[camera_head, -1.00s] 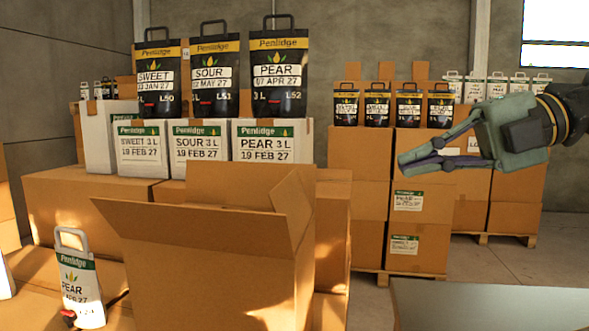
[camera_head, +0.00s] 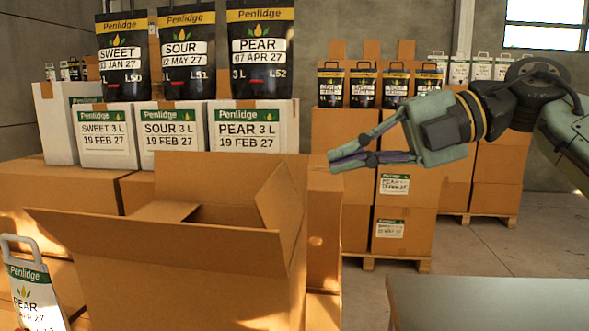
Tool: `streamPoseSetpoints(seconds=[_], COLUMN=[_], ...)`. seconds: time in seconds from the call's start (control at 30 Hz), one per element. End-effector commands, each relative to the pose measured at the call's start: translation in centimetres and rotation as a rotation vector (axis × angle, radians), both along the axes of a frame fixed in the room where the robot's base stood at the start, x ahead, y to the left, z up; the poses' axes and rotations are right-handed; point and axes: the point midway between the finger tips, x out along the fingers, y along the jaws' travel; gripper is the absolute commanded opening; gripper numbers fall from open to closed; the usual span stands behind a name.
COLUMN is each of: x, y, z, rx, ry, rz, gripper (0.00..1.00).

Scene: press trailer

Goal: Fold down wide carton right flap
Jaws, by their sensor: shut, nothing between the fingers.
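The wide carton (camera_head: 190,295) stands open at the front, left of centre. Its near flap (camera_head: 150,243) slants outward toward me, and its far flap (camera_head: 225,178) stands up. Its right flap (camera_head: 282,195) stands up, tilted along the right edge. A lower piece that looks like the left flap (camera_head: 166,211) slopes inward, partly hidden by the near flap. My gripper (camera_head: 334,160) is shut and empty. It shows to the right of the right flap, at about its height in the picture, with a gap between them; its depth relative to the flap is hard to tell.
White boxes (camera_head: 175,130) topped by black pouches (camera_head: 187,60) stand behind the carton. Stacked cartons (camera_head: 345,190) with small pouches are behind my gripper. A white pouch (camera_head: 40,293) stands at front left. A grey surface (camera_head: 490,300) lies at lower right.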

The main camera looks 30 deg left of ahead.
Motion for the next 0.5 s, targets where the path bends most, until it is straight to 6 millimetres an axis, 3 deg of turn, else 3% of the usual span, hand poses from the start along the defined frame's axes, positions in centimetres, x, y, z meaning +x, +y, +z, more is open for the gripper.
streamPoseSetpoints(seconds=[0.2, 0.5], x=[-1.8, -3.0], y=[3.7, 6.1], z=[-1.4, -2.5], rx=[-0.002, 0.001], ry=[0.0, -0.001], rz=[0.002, -0.001], gripper=[0.0, 0.0])
